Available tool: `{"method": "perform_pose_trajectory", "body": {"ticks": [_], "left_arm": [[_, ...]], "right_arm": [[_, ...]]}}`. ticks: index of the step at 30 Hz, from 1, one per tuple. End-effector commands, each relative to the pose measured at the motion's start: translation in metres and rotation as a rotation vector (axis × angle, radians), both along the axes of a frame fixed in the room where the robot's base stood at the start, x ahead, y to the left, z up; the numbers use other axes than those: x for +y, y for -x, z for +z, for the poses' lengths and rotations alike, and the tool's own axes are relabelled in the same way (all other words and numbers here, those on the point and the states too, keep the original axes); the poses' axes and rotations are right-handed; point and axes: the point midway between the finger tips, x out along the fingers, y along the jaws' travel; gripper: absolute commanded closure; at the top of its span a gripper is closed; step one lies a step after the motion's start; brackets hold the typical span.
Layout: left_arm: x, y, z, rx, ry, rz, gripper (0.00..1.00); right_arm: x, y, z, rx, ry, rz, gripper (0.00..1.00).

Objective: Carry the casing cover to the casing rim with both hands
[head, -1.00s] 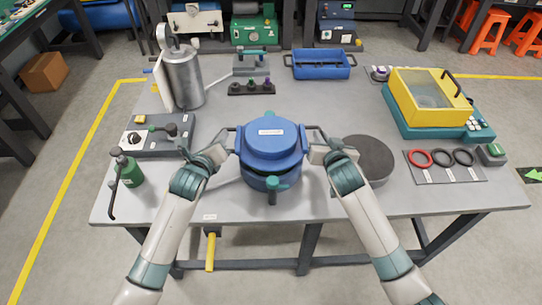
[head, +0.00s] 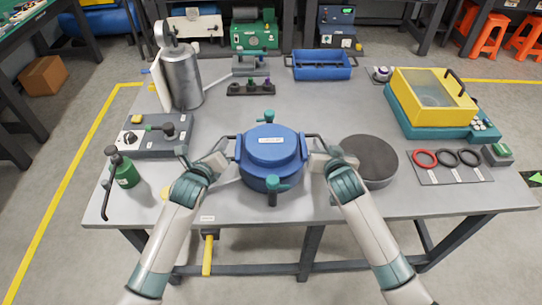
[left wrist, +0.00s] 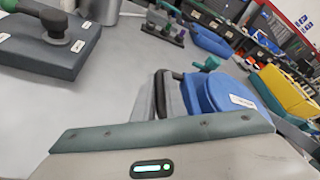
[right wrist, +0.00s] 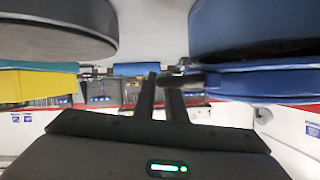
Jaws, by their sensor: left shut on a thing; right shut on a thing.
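The blue casing cover (head: 270,143), with a white label on top, sits level over the blue casing (head: 270,183) in the head view. The casing has teal-knobbed clamps at its front (head: 277,185) and back (head: 267,117). My left gripper (head: 226,147) is shut on the cover's left handle, and my right gripper (head: 317,147) is shut on its right handle. The cover (left wrist: 225,92) also shows in the left wrist view.
A dark round plate (head: 372,160) lies just right of the casing. Seal rings (head: 446,158) lie on a mat farther right. A grey fixture box (head: 155,136) and a green bottle (head: 124,170) stand at left, a metal canister (head: 182,80) behind.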

Motion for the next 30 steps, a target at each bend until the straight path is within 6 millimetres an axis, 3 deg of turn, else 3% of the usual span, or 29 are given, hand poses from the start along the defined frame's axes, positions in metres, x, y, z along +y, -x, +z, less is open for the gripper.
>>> {"method": "perform_pose_trajectory", "body": {"ticks": [13,14,15,16,30], "left_arm": [[0.003,-0.001,-0.012,-0.003,-0.002,0.005,1.00],[0.003,-0.001,-0.013,0.001,-0.003,0.005,0.82],[0.003,-0.001,-0.013,0.001,-0.003,0.005,0.72],[0.003,-0.001,-0.013,0.000,-0.002,0.004,0.70],[0.002,0.006,-0.011,0.001,-0.002,0.001,0.70]], "right_arm": [[-0.002,-0.001,-0.012,-0.004,0.003,-0.003,1.00],[-0.002,0.000,-0.013,0.001,0.003,-0.003,0.82],[-0.002,0.000,-0.013,0.001,0.003,-0.003,0.73],[-0.002,0.000,-0.013,0.000,0.002,-0.002,0.71],[0.000,0.000,-0.013,0.000,0.000,0.000,0.71]]}}
